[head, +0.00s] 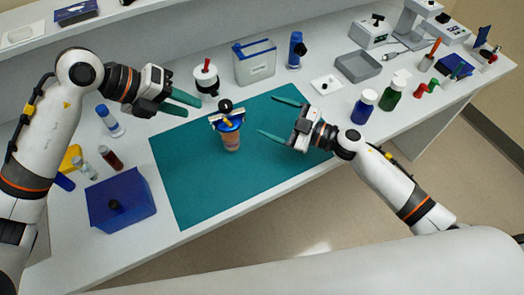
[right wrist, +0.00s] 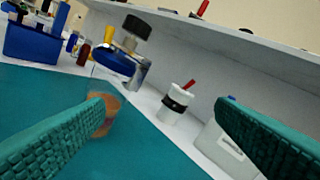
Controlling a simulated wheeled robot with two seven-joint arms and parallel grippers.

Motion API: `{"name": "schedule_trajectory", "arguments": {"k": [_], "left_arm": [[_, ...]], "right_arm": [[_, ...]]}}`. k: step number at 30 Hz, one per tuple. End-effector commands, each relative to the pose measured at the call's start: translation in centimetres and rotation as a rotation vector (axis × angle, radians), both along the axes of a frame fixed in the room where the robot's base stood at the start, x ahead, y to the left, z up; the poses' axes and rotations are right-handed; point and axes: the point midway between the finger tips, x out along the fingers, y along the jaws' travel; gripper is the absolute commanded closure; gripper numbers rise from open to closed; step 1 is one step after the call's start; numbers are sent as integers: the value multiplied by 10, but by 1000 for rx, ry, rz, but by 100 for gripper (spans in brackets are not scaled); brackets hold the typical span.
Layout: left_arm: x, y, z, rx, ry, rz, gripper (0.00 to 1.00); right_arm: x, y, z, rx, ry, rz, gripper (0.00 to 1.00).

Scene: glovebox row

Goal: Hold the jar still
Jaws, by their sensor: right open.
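The jar (head: 231,139) stands upright on the teal mat (head: 190,185). It is clear with orange-brown contents and has a blue lid (head: 229,122) with a yellow and black fitting on top. In the right wrist view the jar (right wrist: 106,104) is partly hidden behind one finger. My right gripper (head: 267,115) is open and empty, to the right of the jar, its fingers pointing towards it without touching. My left gripper (head: 194,107) is open and empty, up and left of the jar, apart from it.
A blue box (head: 120,200) stands left of the mat. Behind it are a white pot with a black band (head: 206,78), a grey bin (head: 254,63) and a white dish (head: 326,85). Blue (head: 364,106) and green (head: 392,95) bottles stand right. The mat's front is clear.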

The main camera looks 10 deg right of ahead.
Motion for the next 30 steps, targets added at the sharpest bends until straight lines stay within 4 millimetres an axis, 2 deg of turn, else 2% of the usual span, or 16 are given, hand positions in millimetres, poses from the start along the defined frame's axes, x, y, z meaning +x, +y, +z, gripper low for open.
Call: {"name": "schedule_trajectory", "arguments": {"k": [1,4,9,12,17,30], "left_arm": [[0,0,0,0,0,0,64],[0,0,0,0,0,0,64],[0,0,0,0,0,0,64],[0,0,0,0,0,0,64],[0,0,0,0,0,0,64],[0,0,0,0,0,0,64]], "right_arm": [[-15,16,-13,70,74,-20,21],[-36,33,-30,174,198,-69,21],[-57,44,-49,283,336,-141,21],[-61,46,-53,310,371,-160,21],[-54,55,-54,320,380,-166,21],[3,112,-53,318,379,-163,21]]}}
